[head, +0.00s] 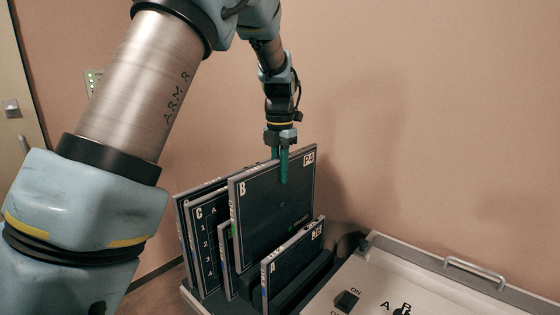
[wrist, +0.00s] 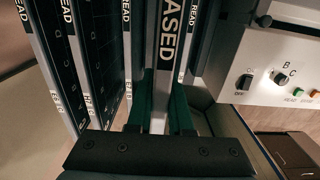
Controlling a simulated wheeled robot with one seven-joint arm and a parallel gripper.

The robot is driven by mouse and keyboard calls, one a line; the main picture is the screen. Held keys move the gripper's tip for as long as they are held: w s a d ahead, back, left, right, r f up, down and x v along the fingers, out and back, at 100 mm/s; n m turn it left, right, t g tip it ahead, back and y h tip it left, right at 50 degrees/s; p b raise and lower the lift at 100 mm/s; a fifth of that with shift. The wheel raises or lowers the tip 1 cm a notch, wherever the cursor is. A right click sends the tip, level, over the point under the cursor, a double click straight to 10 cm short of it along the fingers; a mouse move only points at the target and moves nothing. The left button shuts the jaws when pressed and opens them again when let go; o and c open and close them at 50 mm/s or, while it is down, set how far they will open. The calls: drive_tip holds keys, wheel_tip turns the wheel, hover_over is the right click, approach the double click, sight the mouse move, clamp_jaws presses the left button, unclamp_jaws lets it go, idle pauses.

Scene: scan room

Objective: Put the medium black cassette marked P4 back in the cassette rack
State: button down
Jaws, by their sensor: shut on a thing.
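The black cassette marked P4 (head: 262,205) has a large B at its upper left and a pale grey edge. It stands roughly upright and rises above the cassettes around it. My gripper (head: 280,167), with green fingers, is shut on its top edge from above. In the wrist view the cassette's lettered edge (wrist: 165,60) runs between the two green fingers. The cassette rack (head: 313,281) is dark and slotted, and holds other cassettes. The P4 cassette's lower part is hidden behind the front cassette, so I cannot tell how deep it sits.
Cassettes marked C (head: 206,240) stand behind left, and a smaller one marked A (head: 294,264) stands in front. The wrist view shows several neighbouring edges (wrist: 75,60) close by. A pale console (head: 440,290) with a handle and knobs lies right. A plain wall is behind.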

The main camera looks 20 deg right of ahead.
drive_tip(key=b, duration=0.5)
hover_over(280, 218)
drive_tip(key=w, duration=0.1)
drive_tip(key=shift+d+f, duration=0.2)
drive_tip(key=shift+f, duration=2.6)
drive_tip(key=shift+f, duration=0.15)
drive_tip(key=shift+f+b, duration=1.65)
drive_tip(key=shift+f, duration=2.7)
drive_tip(key=c, duration=0.7)
unclamp_jaws()
drive_tip(key=shift+f, duration=0.1)
drive_tip(key=shift+c, duration=0.2)
wheel_tip(280, 218, up, 11)
drive_tip(key=b, duration=0.2)
